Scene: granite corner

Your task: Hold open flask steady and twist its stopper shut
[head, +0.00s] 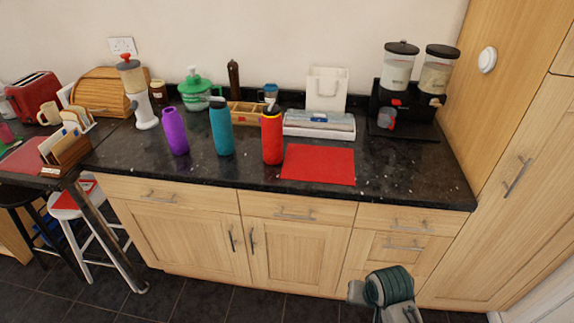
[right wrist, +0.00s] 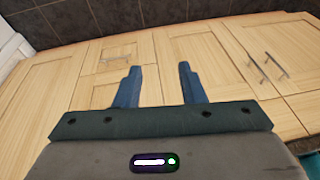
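Three flasks stand upright in a row on the dark granite counter in the head view. They are a purple flask (head: 175,132), a teal flask (head: 221,128) and a red flask (head: 271,138). The teal and red flasks have dark tops; the purple one shows no distinct dark top. I cannot tell from here which flask is open or how its stopper sits. My right gripper (right wrist: 157,68) is open and empty, its blue fingers apart in front of the cabinet fronts, well away from the flasks. My left gripper is not in view.
A red mat (head: 318,164) lies on the counter right of the red flask. Behind the flasks are a wooden box (head: 246,119), a green pot (head: 197,94) and a white tray (head: 318,132). Dispensers (head: 398,68) stand at right. The counter's front right is clear.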

